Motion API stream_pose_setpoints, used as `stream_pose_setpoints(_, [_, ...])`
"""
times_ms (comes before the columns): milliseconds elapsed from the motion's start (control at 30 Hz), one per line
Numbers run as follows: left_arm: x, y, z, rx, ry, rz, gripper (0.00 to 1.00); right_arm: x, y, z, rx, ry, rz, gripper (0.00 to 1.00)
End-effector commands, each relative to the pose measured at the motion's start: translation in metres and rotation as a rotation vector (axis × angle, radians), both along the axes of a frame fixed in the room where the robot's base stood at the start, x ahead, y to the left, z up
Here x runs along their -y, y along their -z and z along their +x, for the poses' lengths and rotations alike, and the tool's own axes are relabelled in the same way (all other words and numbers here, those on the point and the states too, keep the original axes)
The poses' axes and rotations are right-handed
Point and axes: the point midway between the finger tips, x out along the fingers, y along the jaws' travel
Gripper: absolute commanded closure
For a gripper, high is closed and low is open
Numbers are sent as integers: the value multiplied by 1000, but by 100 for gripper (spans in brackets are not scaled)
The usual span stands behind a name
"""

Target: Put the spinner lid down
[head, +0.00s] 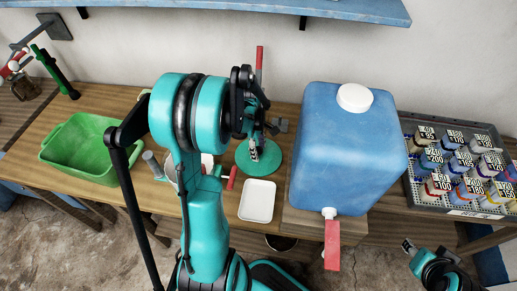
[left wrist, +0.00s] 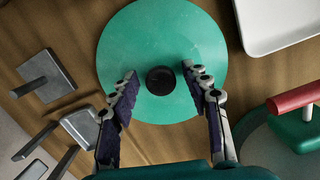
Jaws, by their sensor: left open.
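The spinner lid is a flat teal-green disc (head: 279,171) with a black knob at its centre. It lies flat on the wooden counter, left of the blue water tank. In the left wrist view the lid (left wrist: 155,40) shows from above with its knob (left wrist: 160,80). My left gripper (head: 255,150) is over the lid, and its two open fingers (left wrist: 160,76) stand on either side of the knob, apart from it. My right gripper (head: 409,247) is at the lower right, away from the lid; its jaws are too small to read.
A white tray (head: 257,201) lies just in front of the lid. The blue tank (head: 345,150) stands to the right, a grey crate of bottles (head: 412,188) beyond it. A green basin (head: 75,145) is at the left. A red handle (left wrist: 296,98) and grey metal pieces (left wrist: 45,75) flank the lid.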

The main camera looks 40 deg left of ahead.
Motion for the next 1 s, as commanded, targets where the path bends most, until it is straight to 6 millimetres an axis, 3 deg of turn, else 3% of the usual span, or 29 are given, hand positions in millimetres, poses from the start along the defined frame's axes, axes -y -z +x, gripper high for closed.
stream_pose_setpoints(300, [-8,-71,-3,0,-1,0,52,0,-29,0,0,0,0,60])
stream_pose_setpoints(500, [-12,-104,-4,0,0,0,52,0,-40,0,0,0,0,60])
stream_pose_setpoints(700, [-14,-117,-4,0,0,0,52,0,-43,0,0,0,0,60])
stream_pose_setpoints(1000, [-14,-117,-4,0,0,0,52,0,-43,0,0,0,0,60])
